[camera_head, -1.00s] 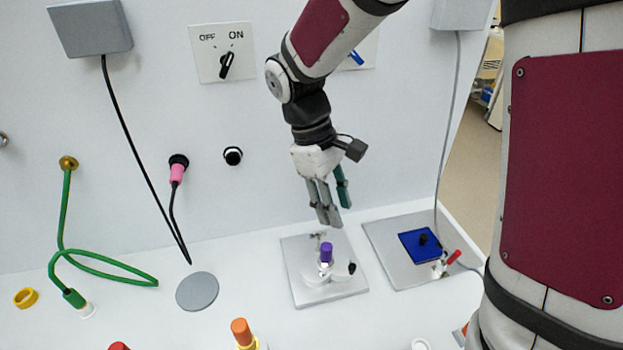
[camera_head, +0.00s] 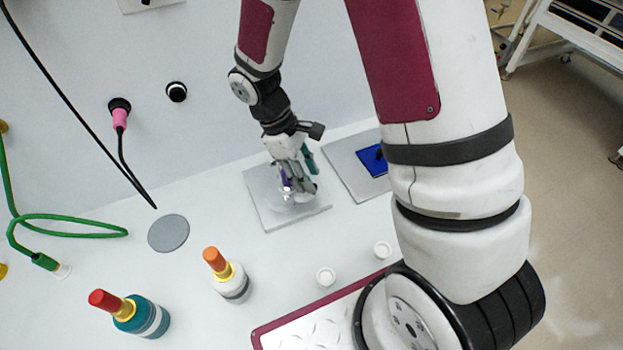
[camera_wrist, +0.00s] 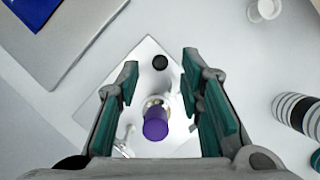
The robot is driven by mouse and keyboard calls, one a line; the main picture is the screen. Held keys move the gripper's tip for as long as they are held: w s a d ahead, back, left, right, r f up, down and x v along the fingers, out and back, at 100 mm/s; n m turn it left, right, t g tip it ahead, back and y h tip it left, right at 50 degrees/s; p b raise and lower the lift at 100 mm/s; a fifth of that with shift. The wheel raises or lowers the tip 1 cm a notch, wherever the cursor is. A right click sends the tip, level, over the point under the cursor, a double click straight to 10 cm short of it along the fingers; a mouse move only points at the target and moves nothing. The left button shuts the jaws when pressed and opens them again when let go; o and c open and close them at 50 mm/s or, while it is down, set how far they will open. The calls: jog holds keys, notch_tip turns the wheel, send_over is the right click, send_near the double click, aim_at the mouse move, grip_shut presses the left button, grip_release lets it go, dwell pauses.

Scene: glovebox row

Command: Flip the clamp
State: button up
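The clamp has a purple handle (camera_head: 285,185) and stands on a square pale plate (camera_head: 259,205). In the wrist view the purple handle (camera_wrist: 155,125) points up toward the camera, with the clamp's black tip (camera_wrist: 160,62) beyond it. My gripper (camera_head: 298,190) is down at the clamp and partly hides it in the head view. In the wrist view my gripper (camera_wrist: 160,72) is open. Its teal-padded fingers stand on either side of the handle, with a visible gap on both sides. Metal parts at the clamp's base show only partly.
A second grey plate with a blue square (camera_head: 372,160) lies to the right, partly behind my arm. An orange-topped bottle (camera_head: 231,280), a red-topped bottle (camera_head: 135,315) and white caps (camera_head: 326,277) stand nearer. A grey disc (camera_head: 168,233) lies left. The panel wall rises behind.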

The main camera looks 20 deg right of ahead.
jog(key=shift+x, duration=1.15)
grip_shut()
